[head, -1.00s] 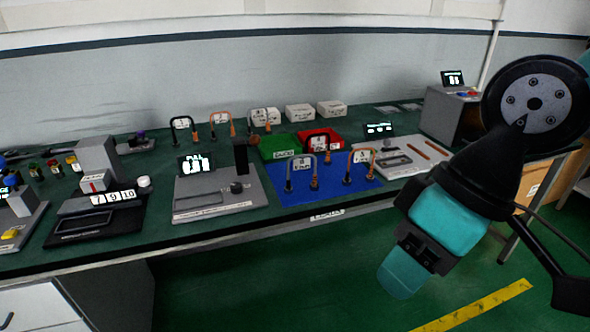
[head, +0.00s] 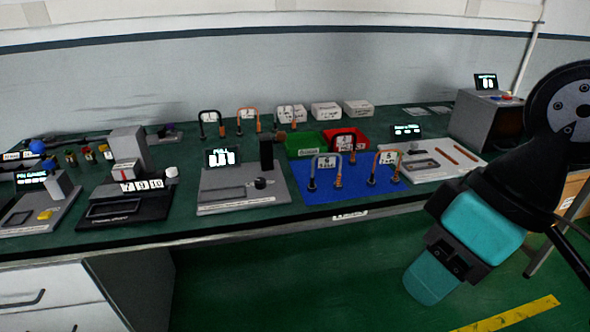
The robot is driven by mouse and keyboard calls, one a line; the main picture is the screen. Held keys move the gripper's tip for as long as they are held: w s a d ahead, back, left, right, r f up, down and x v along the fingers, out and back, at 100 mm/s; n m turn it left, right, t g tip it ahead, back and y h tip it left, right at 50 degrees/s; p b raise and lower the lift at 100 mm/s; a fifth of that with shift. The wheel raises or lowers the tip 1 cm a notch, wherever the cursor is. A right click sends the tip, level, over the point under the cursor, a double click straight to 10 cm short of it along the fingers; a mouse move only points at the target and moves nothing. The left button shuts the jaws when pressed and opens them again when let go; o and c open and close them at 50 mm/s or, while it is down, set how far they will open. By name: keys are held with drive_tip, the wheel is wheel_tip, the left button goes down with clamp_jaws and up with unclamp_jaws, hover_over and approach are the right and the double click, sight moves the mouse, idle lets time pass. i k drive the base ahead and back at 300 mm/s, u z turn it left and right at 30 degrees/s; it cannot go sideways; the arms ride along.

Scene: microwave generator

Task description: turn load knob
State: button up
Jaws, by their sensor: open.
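A grey panel (head: 215,203) with a lit display (head: 222,157) stands on the bench left of the middle in the head view. A small black knob (head: 260,183) sits on its right part, in front of a dark upright block (head: 266,152). A black unit (head: 100,217) to its left carries a white knob (head: 171,172) and number tiles. No readable label shows which knob is the load knob. My teal and black arm is at the right, in front of the bench and well apart from both knobs. No gripper fingers can be made out.
A blue mat (head: 330,192) with cable loops lies right of the grey panel. Green (head: 305,147) and red (head: 355,136) trays stand behind it. A grey box with a screen (head: 485,115) is at the far right.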

sight(260, 183)
drive_tip(key=k, duration=0.6)
drive_tip(key=u, duration=0.65)
drive_tip(key=i, duration=1.55)
drive_tip(key=z, duration=0.3)
